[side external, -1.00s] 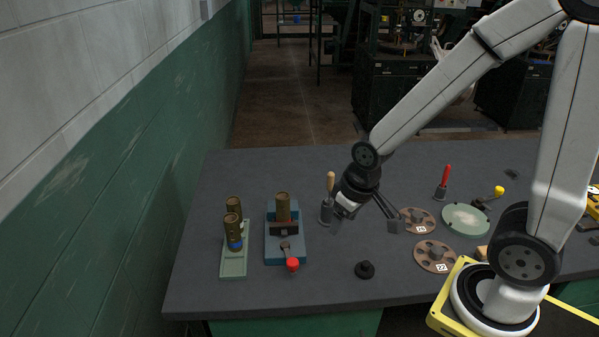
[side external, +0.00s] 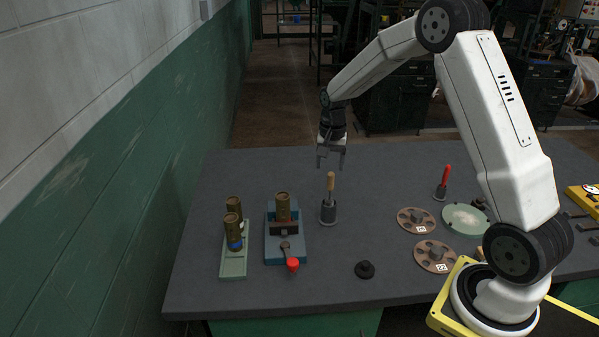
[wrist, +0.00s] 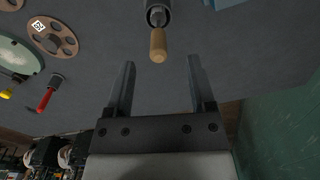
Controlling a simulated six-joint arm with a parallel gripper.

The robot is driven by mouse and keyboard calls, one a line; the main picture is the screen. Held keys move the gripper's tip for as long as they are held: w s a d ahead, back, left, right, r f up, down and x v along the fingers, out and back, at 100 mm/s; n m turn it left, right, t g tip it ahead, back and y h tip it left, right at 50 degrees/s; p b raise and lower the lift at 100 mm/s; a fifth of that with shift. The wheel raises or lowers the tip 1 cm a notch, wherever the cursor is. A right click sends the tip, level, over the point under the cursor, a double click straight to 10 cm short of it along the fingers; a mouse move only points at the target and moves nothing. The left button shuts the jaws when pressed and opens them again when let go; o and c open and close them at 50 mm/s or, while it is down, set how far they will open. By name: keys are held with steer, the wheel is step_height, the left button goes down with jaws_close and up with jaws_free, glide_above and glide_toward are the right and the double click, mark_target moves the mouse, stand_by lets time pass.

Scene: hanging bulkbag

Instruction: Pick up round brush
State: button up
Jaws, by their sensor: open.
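A tool with a light wooden handle (side external: 331,182), which looks like the round brush, stands upright in a small dark holder (side external: 328,214) on the bench. Its lower end is hidden in the holder. My gripper (side external: 331,160) is open and empty, pointing down just above the handle's top. In the wrist view, the wooden handle (wrist: 158,44) lies in line with the gap between my open fingers (wrist: 160,64), and the holder (wrist: 157,14) is at the top edge. The fingers appear apart from the handle.
A blue fixture (side external: 271,246) with a brown cylinder and red-knobbed lever stands left of the holder, beside a green tray (side external: 233,264) of cylinders.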

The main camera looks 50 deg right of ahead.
mark_target(330, 190)
steer(key=shift+w+d+f+m, duration=0.1)
steer(key=shift+w+d+m, duration=0.05)
steer(key=shift+d, duration=0.2)
steer(key=shift+w+d+f+m, duration=0.1)
steer(key=shift+d+m, duration=0.05)
steer(key=shift+d, duration=0.2)
steer(key=shift+f, duration=3.85)
jaws_close()
